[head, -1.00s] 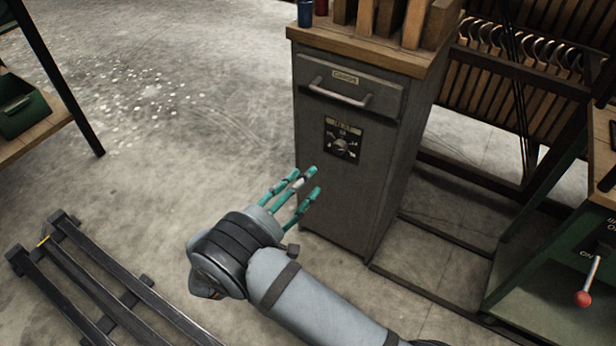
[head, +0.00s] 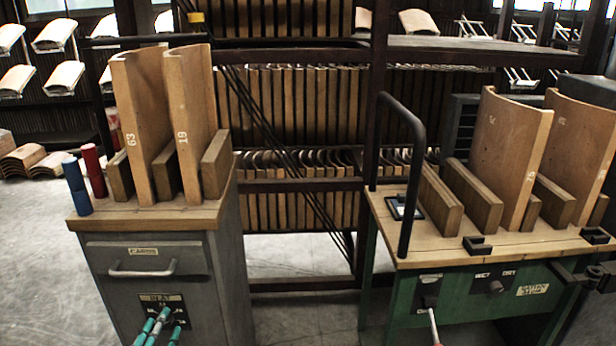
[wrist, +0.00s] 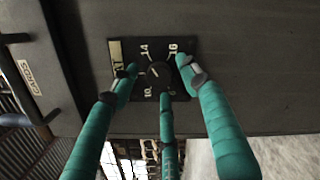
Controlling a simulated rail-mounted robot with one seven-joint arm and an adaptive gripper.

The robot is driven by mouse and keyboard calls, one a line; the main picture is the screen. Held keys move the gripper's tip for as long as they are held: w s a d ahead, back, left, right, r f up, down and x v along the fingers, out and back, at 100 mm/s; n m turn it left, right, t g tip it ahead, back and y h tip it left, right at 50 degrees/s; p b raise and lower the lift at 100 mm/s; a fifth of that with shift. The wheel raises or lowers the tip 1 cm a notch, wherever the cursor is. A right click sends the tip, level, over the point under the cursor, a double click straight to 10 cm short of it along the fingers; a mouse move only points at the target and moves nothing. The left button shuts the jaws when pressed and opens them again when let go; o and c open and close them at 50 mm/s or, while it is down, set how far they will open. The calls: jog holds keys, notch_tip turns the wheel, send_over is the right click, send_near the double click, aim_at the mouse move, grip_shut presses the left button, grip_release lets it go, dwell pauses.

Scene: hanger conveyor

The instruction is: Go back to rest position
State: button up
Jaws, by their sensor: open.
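My gripper (head: 160,328) shows at the bottom left of the head view, with teal fingers in front of the grey cabinet (head: 225,285). In the wrist view my gripper (wrist: 160,95) has its fingers spread open around a black dial plate with a round knob (wrist: 157,75) and numbers such as 14 and 16. I cannot tell whether a fingertip touches the plate or knob. Nothing shows held between the fingers. Most of my arm is below the head view's edge.
The cabinet has a drawer handle (head: 142,270), and curved wooden pieces (head: 145,120) and blue and red cylinders stand on top. A green bench (head: 460,300) stands to the right with a black bar (head: 410,170). Dark racks fill the back. Bare floor lies between cabinet and bench.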

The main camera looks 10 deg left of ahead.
jog(key=shift+m, duration=1)
jog(key=shift+r, duration=0.1)
